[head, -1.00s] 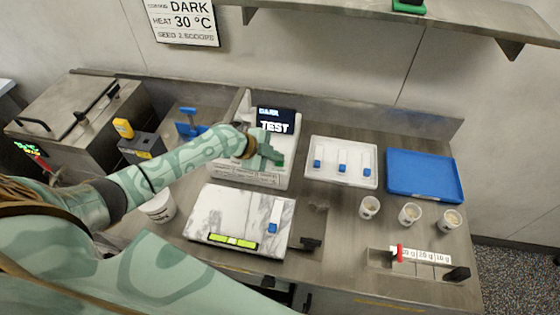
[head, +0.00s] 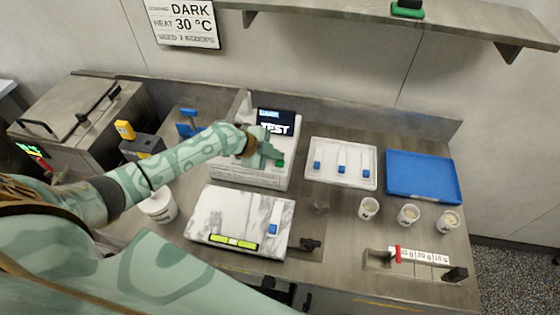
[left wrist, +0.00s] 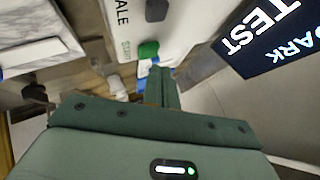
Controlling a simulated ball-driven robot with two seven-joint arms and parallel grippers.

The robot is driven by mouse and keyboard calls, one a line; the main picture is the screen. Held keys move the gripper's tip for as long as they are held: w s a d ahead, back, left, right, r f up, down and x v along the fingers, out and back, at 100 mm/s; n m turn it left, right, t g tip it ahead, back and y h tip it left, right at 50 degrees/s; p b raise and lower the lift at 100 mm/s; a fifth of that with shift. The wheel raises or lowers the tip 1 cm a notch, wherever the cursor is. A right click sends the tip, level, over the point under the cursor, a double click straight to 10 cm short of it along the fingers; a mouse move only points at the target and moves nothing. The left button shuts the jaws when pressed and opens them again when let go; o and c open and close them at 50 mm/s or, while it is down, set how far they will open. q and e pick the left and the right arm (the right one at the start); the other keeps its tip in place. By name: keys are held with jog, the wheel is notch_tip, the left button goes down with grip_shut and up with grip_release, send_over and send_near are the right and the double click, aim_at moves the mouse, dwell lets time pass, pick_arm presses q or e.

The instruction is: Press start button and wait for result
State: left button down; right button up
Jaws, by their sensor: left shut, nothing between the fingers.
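The white test machine (head: 240,172) stands at the back middle of the bench. Its dark screen (head: 276,122) reads DARK and TEST; it also shows in the left wrist view (left wrist: 262,38). The green start button (left wrist: 148,50) is on the white panel, with START printed beside it and a black button (left wrist: 156,10) farther along. In the head view the green button (head: 280,162) shows beside the fingertips. My left gripper (head: 269,151) is shut and empty, in front of the panel, close to the green button. I cannot tell whether it touches. My right gripper is not in view.
A white tray (head: 322,176), a blue tray (head: 425,178) and several small cups are to the right. A white tub (head: 160,206) stands left, under my arm. A shelf (head: 400,18) hangs above.

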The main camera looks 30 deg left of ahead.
aim_at(276, 164)
pick_arm(q)
notch_tip(276, 164, up, 5)
jog(key=p, duration=0.4)
dwell(0.4)
jog(key=shift+f, duration=0.1)
dwell(0.5)
